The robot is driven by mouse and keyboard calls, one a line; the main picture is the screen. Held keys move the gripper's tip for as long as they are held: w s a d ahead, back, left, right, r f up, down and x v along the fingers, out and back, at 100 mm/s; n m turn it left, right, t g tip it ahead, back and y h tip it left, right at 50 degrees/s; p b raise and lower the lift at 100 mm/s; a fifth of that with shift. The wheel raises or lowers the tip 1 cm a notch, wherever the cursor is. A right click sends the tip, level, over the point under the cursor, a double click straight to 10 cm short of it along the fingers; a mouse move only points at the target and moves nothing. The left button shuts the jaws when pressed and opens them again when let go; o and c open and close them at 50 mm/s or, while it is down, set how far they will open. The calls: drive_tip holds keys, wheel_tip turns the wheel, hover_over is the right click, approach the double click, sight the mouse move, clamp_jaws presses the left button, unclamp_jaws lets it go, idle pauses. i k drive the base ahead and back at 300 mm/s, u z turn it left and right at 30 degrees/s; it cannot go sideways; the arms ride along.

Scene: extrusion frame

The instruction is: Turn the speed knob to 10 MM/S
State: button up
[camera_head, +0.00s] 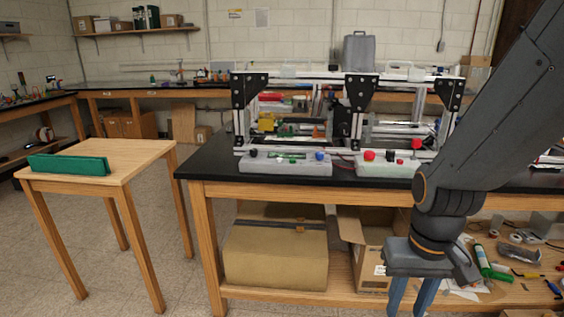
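Two grey control boxes sit along the front edge of the black bench top. The left control box (288,164) carries a dark knob at its left end, small green parts in the middle and a blue knob (320,156) at its right end. The right control box (388,167) carries a red knob (369,155), a dark knob (390,156) and a raised red button (416,144). The labels and scale marks are too small to read, so I cannot tell which is the speed knob. My gripper (412,297) points down in front of the bench, below the boxes. Its blue fingers are apart, with nothing seen between them; their tips are cut off.
An aluminium extrusion frame (305,75) with black corner brackets stands behind the boxes. A wooden table (140,155) with a green block (68,165) stands at left. A lower shelf holds cardboard boxes (277,255) and loose tools. Floor between table and bench is clear.

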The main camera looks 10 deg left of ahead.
sight(253, 153)
drive_tip(key=z, duration=0.15)
drive_tip(key=i, duration=1.15)
drive_tip(key=u, duration=0.3)
